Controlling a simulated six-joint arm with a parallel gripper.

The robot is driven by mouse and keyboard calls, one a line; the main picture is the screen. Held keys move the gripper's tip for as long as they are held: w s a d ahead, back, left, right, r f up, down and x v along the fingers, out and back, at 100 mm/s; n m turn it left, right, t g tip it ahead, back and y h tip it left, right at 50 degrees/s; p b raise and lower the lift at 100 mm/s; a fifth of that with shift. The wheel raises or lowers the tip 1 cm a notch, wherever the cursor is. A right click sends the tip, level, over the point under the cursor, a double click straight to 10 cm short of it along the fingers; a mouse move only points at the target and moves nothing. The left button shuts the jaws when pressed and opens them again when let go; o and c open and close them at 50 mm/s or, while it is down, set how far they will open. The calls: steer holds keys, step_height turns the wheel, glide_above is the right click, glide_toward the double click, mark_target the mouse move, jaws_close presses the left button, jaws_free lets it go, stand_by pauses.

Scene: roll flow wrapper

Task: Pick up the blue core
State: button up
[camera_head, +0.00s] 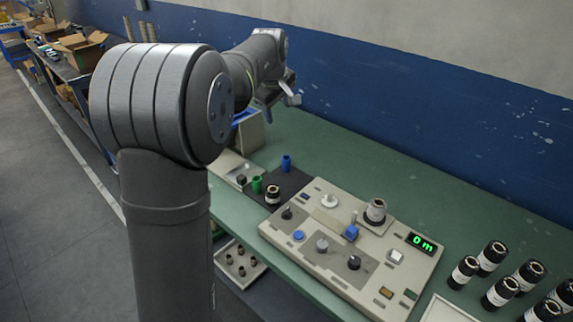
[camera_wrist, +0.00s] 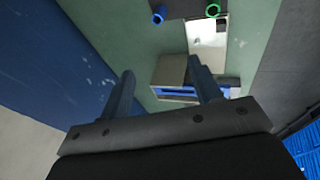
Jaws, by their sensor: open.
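The blue core (camera_head: 286,162) is a small blue tube standing on a dark mat (camera_head: 295,182) on the green bench. It also shows at the top of the wrist view (camera_wrist: 159,14). A green core (camera_head: 257,184) stands on the mat nearby and shows in the wrist view (camera_wrist: 213,10). A black roll with a white label (camera_head: 272,195) is beside it. My gripper (camera_head: 292,95) is raised above the far part of the bench, apart from the blue core. Its two fingers (camera_wrist: 160,85) are spread in the wrist view with nothing held between them.
A beige control panel (camera_head: 330,270) with knobs, buttons and a green "0 m" display (camera_head: 422,243) lies right of the mat. Several black rolls (camera_head: 492,257) stand at the right. A beige box with blue (camera_wrist: 175,75) is below the gripper. A blue wall (camera_head: 350,80) runs behind the bench.

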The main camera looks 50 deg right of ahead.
steer(key=w+d+f+m+t+y, duration=0.1)
steer(key=d+f+m, duration=0.25)
steer(key=f, duration=0.35)
steer(key=w+d+f+m, duration=0.1)
steer(key=d+f+m, duration=0.25)
steer(key=f, duration=0.25)
glide_toward(286, 159)
steer(key=x, duration=0.5)
steer(key=shift+d+f, duration=0.15)
steer(key=shift+x, duration=2.95)
steer(key=shift+c, duration=0.2)
steer(key=c, duration=1)
